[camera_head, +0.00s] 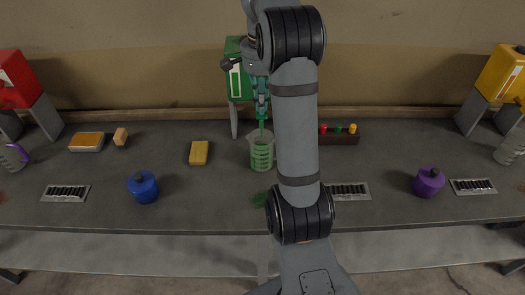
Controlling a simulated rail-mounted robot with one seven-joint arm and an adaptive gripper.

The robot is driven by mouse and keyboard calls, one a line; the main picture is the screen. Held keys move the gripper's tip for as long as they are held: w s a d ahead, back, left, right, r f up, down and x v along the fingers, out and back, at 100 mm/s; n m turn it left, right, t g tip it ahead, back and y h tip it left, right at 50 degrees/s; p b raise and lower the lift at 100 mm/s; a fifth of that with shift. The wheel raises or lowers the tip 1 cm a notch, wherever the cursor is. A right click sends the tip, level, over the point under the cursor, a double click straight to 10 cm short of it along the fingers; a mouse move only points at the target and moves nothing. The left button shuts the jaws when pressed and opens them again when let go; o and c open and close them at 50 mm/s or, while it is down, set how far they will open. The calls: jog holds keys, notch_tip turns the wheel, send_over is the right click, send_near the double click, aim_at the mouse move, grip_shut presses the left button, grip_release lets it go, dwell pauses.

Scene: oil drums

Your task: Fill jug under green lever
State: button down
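A green drum (232,84) stands on a raised stand at the back middle, partly hidden behind my arm. A clear jug (261,160) stands upright on the table in front of it, with green liquid showing inside. A thin green streak (262,125) runs down from the spout area into the jug's mouth. My gripper (261,108) is at the front of the green drum, above the jug. It covers the green lever and spout, so I cannot see whether it touches the lever. Its fingers are too small to tell open from shut.
A red drum (15,80) and a yellow drum (500,73) stand at the ends. A yellow sponge (199,152), blue pot (143,187) and purple pot (428,182) lie around. Grilles (65,192) line the front.

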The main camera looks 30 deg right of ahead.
dwell(0.5)
notch_tip(320, 180, up, 6)
jog(key=p, duration=0.6)
jog(key=shift+r, duration=0.2)
jog(key=shift+f, duration=0.1)
